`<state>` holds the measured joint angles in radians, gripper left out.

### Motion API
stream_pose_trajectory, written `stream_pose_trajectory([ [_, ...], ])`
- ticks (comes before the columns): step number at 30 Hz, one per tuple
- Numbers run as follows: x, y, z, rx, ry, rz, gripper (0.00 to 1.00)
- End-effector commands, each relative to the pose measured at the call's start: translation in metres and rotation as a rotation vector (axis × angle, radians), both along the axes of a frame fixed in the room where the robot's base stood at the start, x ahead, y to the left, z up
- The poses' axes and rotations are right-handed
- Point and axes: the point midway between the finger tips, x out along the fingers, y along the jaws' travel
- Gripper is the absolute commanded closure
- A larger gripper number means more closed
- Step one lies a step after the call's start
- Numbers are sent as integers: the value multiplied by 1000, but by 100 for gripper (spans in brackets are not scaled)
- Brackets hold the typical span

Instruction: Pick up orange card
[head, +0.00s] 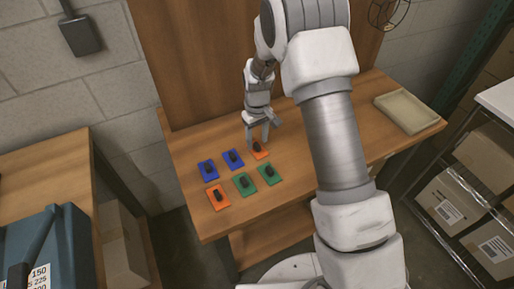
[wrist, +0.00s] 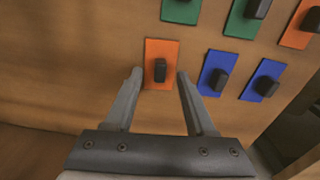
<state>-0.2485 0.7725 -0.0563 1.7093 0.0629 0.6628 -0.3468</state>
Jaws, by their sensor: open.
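An orange card (head: 259,152) with a dark block on it lies on the wooden table at the right end of the back row. In the wrist view this orange card (wrist: 159,51) lies just beyond and between my open fingers. My gripper (head: 258,144) is open, pointing down over this card, and partly hides it. In the wrist view my gripper (wrist: 158,74) has nothing between its fingers, and the dark block (wrist: 160,70) stands close to the gap. A second orange card (head: 218,197) with a dark block lies at the front left of the group.
Two blue cards (head: 208,170) (head: 233,159) lie left of the gripper. Two green cards (head: 244,183) (head: 269,173) lie in front. A beige tray (head: 405,111) sits at the table's right end. A wooden panel (head: 185,60) rises behind the table.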

Motion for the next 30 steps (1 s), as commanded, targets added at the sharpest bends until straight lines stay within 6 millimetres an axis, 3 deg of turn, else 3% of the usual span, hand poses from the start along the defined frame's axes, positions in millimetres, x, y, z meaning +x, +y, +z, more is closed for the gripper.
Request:
stream_pose_trajectory([
  [4,0,0,-17,1,0,1,45],
  [12,0,0,-20,1,-2,0,45],
  [21,0,0,-20,1,-2,0,99],
  [30,0,0,-20,1,-2,0,100],
])
